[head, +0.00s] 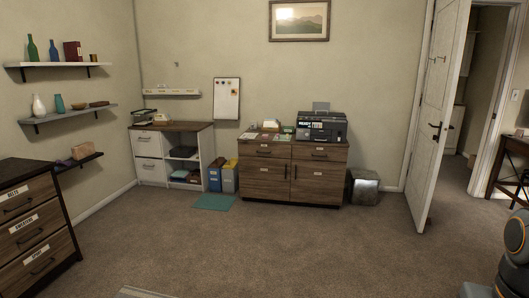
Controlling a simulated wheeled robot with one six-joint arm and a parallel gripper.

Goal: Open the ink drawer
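No drawer label can be read clearly as "ink" from here. A brown wooden cabinet (270,188) stands against the back wall with two shut upper drawers, the left one (265,150) and the right one (319,154), each with a small pale label. A white cabinet (146,156) at the back left has shut drawers and open shelves. My gripper is not in view; part of my arm seems to show at the lower right.
A black printer (321,128) and papers sit on the brown cabinet. A metal box (363,189) stands right of it. Blue and yellow binders (222,176) and a teal mat (214,202) lie to its left. An open white door (437,120) is at right. The carpet (270,250) in the middle is clear.

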